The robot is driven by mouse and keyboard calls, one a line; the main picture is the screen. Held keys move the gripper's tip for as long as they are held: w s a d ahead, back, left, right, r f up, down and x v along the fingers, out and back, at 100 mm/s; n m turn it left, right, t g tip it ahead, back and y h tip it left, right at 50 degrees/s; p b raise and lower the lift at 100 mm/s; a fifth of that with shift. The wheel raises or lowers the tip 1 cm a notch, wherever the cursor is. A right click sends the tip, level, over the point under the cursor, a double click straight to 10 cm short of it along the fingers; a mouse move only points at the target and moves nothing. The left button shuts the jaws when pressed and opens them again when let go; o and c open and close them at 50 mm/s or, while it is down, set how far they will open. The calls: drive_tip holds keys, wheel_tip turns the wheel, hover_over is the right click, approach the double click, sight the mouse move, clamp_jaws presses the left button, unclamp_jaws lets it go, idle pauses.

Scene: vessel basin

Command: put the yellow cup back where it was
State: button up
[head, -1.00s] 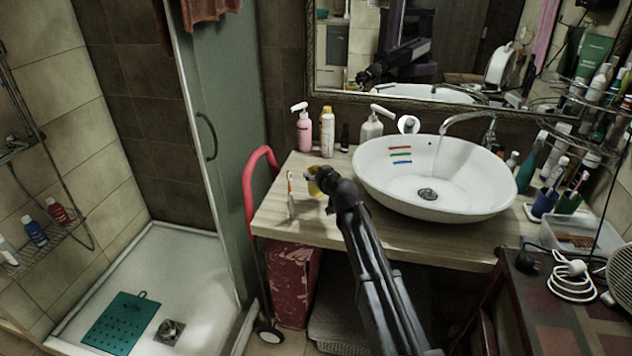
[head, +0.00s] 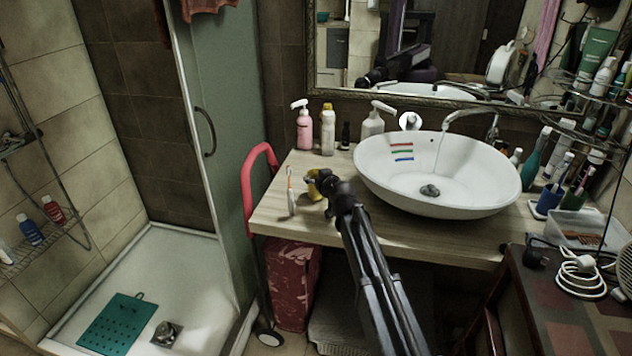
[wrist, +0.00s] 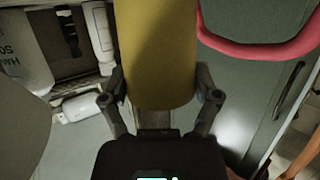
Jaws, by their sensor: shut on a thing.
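The yellow cup (head: 313,188) is at the left part of the wooden counter, partly hidden by my gripper in the head view. My gripper (head: 324,186) is shut on it. In the wrist view the cup (wrist: 158,50) stretches up between the two fingers of my gripper (wrist: 162,98). I cannot tell whether the cup touches the counter or hangs just above it. A white and orange toothbrush-like item (head: 291,193) stands upright just left of the cup.
The counter (head: 275,215) is bare around the cup's front. The white basin (head: 470,200) is to the right. A pink bottle (head: 304,130), a white-yellow bottle (head: 328,132) and a white pump bottle (head: 372,128) stand behind. A red handle (head: 248,185) borders the counter's left edge.

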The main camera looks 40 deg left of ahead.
drive_tip(key=shift+f, duration=0.15)
drive_tip(key=o, duration=0.8)
drive_tip(key=shift+s+d+r, duration=0.1)
drive_tip(key=shift+d+r, duration=0.15)
drive_tip(key=shift+d, duration=0.05)
drive_tip(key=p+v, duration=0.3)
drive_tip(key=v, duration=0.8)
drive_tip(key=shift+d+p, duration=0.2)
drive_tip(key=shift+p, duration=0.1)
